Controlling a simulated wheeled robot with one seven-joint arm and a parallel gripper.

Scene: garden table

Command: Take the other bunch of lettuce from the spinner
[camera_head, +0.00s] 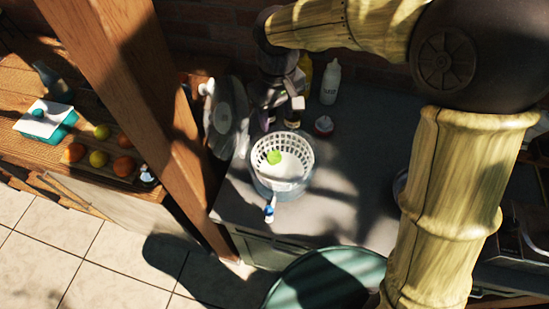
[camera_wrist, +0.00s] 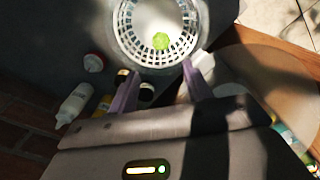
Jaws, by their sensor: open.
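The spinner is a white slotted basket (camera_head: 305,150) set in a bluish bowl (camera_head: 262,186) on the grey counter. One small bright green bunch of lettuce (camera_head: 274,157) lies inside the basket, left of its middle. In the wrist view the lettuce (camera_wrist: 160,40) lies near the basket wall (camera_wrist: 128,38) closest to my fingers. My gripper (camera_head: 291,93) is above the counter behind the spinner in the head view. In the wrist view its two purple fingers (camera_wrist: 162,86) are spread apart with nothing between them, short of the basket rim.
A white bottle (camera_head: 331,82) and a red-and-white jar (camera_head: 323,126) stand behind the spinner. A grey round disc (camera_head: 224,122) leans at its left, near a wooden post (camera_head: 150,110). A small blue-and-white item (camera_head: 269,211) is at the front.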

